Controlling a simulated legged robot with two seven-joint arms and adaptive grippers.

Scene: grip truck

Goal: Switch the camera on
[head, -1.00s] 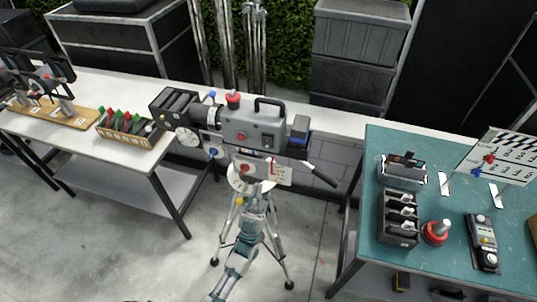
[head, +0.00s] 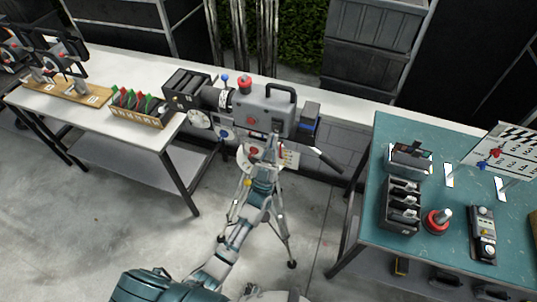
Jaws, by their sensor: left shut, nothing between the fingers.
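The grey film camera (head: 275,108) sits on a white tripod (head: 283,228) in the middle of the head view. It has a black top handle, a red knob on top, a round red button (head: 251,121) on its near side and a dark blue block at its right end. My left gripper (head: 268,142) is shut and empty, at the lower near side of the camera body. Its fingertips overlap the camera's lower edge; I cannot tell whether they touch it. The gripper hides part of the camera's lower side and the plate below. My right gripper is not in view.
A white table (head: 160,146) at left holds a wooden rack (head: 140,113) of red and green pieces. A teal table (head: 392,248) at right holds a clapperboard (head: 507,155), a black tray (head: 400,212) and a red knob (head: 437,222). Bare floor lies around the tripod.

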